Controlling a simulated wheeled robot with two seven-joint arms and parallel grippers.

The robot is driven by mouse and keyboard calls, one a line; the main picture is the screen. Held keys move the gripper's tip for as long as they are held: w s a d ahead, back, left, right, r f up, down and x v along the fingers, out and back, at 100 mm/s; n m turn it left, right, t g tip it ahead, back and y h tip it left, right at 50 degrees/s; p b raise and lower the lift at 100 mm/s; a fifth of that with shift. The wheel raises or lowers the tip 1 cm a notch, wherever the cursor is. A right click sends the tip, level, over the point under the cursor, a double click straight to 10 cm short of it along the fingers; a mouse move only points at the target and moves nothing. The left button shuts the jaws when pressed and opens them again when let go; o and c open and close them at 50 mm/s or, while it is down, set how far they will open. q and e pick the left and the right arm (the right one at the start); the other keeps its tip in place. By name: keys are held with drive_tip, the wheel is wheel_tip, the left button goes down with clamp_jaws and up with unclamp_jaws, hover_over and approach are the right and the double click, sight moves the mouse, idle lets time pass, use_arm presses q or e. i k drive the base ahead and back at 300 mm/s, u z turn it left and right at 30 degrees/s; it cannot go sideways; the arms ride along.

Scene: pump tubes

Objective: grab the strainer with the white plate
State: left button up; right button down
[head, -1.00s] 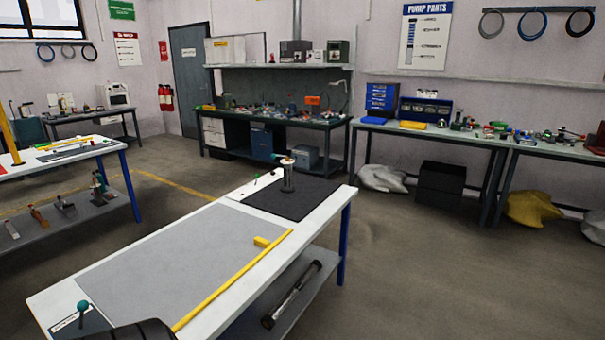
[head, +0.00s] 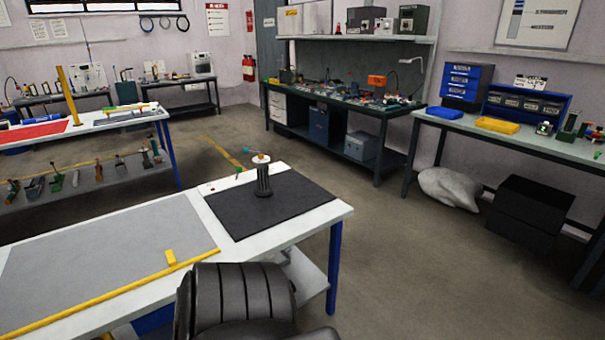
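A dark ribbed cylinder (head: 263,179) stands upright on the black mat (head: 300,208) on the near table. It has a pale and orange top, and a small teal knob sticks out to its left. I cannot tell whether it is a strainer, and I make out no clear white plate on it. On the lower shelf of the left table are several small tools and parts (head: 75,178), too small to identify. Neither of my grippers is in view. A dark ribbed part of my own body covers the front edge of the near table.
The near white table (head: 325,216) has a grey mat (head: 100,245), a yellow bar (head: 120,290) and a small yellow block (head: 171,257). A cluttered bench (head: 345,108) stands at the back and another (head: 455,122) at the right. The floor (head: 400,260) between them is open.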

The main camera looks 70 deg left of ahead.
sight(263, 191)
drive_tip(key=i, duration=0.4)
drive_tip(key=u, duration=2.25)
